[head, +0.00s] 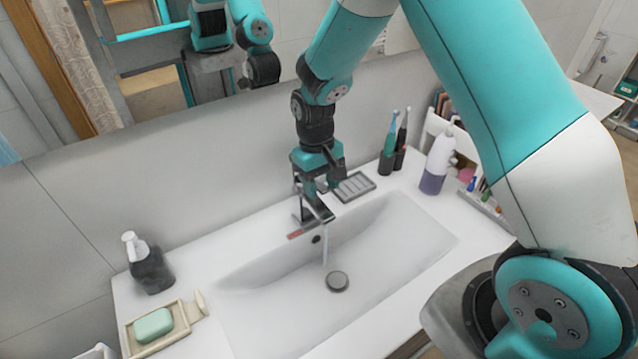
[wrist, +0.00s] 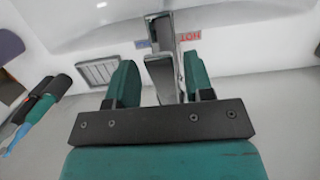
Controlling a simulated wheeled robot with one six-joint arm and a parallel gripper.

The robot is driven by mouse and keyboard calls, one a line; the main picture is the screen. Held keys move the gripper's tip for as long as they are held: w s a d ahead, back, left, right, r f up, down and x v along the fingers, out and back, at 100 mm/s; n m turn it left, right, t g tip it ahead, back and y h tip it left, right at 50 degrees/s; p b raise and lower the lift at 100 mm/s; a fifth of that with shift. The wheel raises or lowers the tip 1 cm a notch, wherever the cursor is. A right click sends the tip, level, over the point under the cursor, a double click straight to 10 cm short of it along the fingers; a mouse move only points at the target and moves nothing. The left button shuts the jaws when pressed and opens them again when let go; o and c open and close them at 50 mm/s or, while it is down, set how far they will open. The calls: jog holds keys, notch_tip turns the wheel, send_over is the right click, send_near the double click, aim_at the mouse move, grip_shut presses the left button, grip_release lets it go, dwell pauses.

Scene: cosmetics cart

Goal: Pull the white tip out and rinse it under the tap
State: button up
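My gripper (head: 318,188) is over the tap at the back of the sink. In the wrist view its teal fingers (wrist: 160,85) stand apart, one on each side of the metal tap (wrist: 165,65), with the right finger very close to it. In the head view the tap (head: 318,212) is partly hidden by my gripper, and a thin stream of water (head: 325,248) appears to run from it into the basin. A white and purple bottle-like device (head: 437,165) stands at the right. Small coloured pieces (head: 485,188) stand in a rack beside it; I cannot make out a white tip.
The white basin (head: 390,235) has a drain (head: 337,281). A slotted soap dish (head: 353,186) lies right of the tap. Toothbrushes stand in dark holders (head: 387,163). A dark pump bottle (head: 150,268) and green soap (head: 153,325) on a tray are at the left.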

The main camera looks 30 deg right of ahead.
jog(key=shift+r, duration=0.1)
jog(key=w+r+b, duration=0.1)
jog(key=r, duration=0.4)
jog(key=w+r+b, duration=0.1)
jog(key=r+b, duration=0.1)
jog(key=r, duration=0.4)
jog(key=w+r+b, duration=0.1)
jog(key=r, duration=0.5)
jog(key=shift+a, duration=0.15)
jog(key=shift+b, duration=0.3)
jog(key=s+a+f+n+y+b, duration=0.1)
jog(key=s+a+n, duration=0.1)
jog(key=s, duration=0.7)
jog(key=s+a+f+n+t+y+b, duration=0.1)
jog(key=s+a, duration=0.3)
jog(key=s, duration=0.4)
jog(key=s+a+f+n+t+y+b, duration=0.1)
jog(key=s+a+f+n+y+b, duration=0.1)
jog(key=s, duration=0.7)
jog(key=shift+s+a+f+n+b, duration=0.25)
jog(key=shift+s+a+n+b, duration=0.15)
jog(key=shift+a+b, duration=0.15)
jog(key=shift+w, duration=0.15)
